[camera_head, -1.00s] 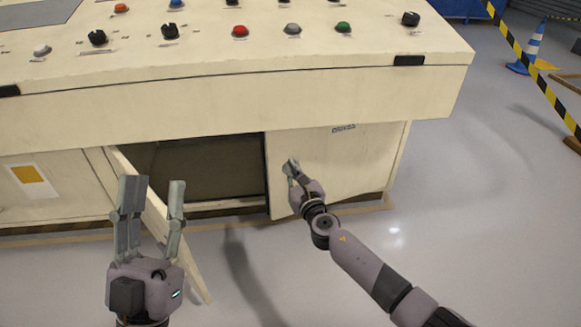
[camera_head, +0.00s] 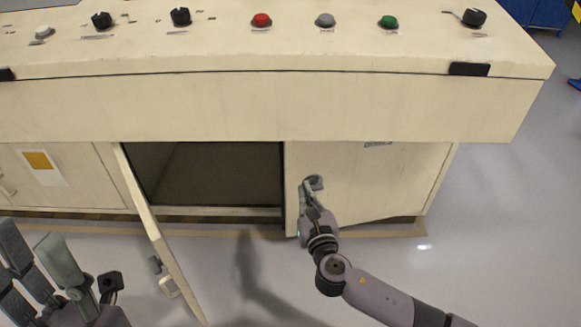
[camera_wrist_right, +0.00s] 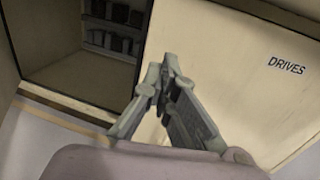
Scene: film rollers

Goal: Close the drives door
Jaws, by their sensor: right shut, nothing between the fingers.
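The drives door (camera_head: 385,180) is the cream panel right of the dark cabinet opening. Its "DRIVES" label (camera_wrist_right: 287,65) reads clearly in the right wrist view. Its left edge stands slightly out from the cabinet, so it looks a little ajar. My right gripper (camera_head: 312,184) is shut and empty in front of this door, near its left edge. It also shows in the right wrist view (camera_wrist_right: 160,78), close to the panel; I cannot tell whether it touches. My left gripper (camera_head: 35,245) is open and empty at the lower left, away from the drives door.
Another cabinet door (camera_head: 160,240) stands wide open left of the opening, with a handle on its face, near my left gripper. The console top (camera_head: 220,45) with knobs and buttons overhangs the doors. The grey floor (camera_head: 500,230) to the right is clear.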

